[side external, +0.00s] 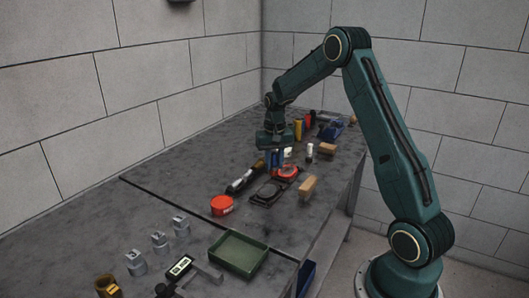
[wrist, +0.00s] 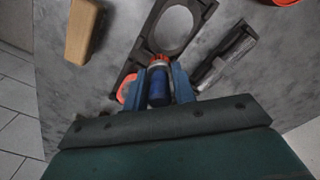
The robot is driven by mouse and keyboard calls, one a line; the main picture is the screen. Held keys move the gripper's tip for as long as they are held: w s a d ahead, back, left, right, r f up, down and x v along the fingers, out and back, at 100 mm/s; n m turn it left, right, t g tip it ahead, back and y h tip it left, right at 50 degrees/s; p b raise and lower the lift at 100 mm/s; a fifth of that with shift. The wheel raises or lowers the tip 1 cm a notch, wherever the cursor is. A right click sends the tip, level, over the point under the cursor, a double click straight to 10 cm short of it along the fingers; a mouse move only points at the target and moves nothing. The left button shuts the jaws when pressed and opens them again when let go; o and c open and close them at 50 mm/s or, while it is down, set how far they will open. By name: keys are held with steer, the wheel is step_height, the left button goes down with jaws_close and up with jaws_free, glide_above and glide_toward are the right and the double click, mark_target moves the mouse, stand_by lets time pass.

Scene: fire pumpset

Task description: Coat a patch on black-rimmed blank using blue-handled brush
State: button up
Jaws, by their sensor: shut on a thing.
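My gripper (wrist: 160,85) is shut on the blue-handled brush (wrist: 158,90), whose blue handle stands between the two blue fingers with a red band at its far end. In the side view my gripper (side external: 277,157) hangs low over the bench. A black frame (wrist: 133,86) lies just beyond the fingers in the wrist view, with a round grey face (wrist: 173,30) inside it. It looks like the black-rimmed blank, and also shows in the side view (side external: 262,197). Whether the brush touches anything is unclear; its tip is hidden. A red-rimmed item (side external: 288,172) lies below my gripper.
A wooden block (side external: 307,187) lies right of the black frame. A black tool (wrist: 225,58) lies on its other side. A red tub (side external: 222,206), green tray (side external: 238,252) and several metal weights are nearer the camera. Bottles and a blue bin (side external: 331,131) stand behind.

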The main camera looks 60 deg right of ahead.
mark_target(276, 153)
steer(key=shift+f, duration=0.85)
steer(key=shift+a+f, duration=0.25)
steer(key=shift+f, duration=0.25)
steer(key=shift+a+f, duration=0.25)
steer(key=shift+f, duration=0.2)
steer(key=shift+a, duration=3.8)
steer(key=shift+d, duration=4.3)
steer(key=shift+s, duration=0.3)
steer(key=shift+w+a, duration=0.1)
steer(key=shift+a, duration=4.15)
steer(key=shift+d, duration=4.2)
steer(key=shift+r, duration=4.05)
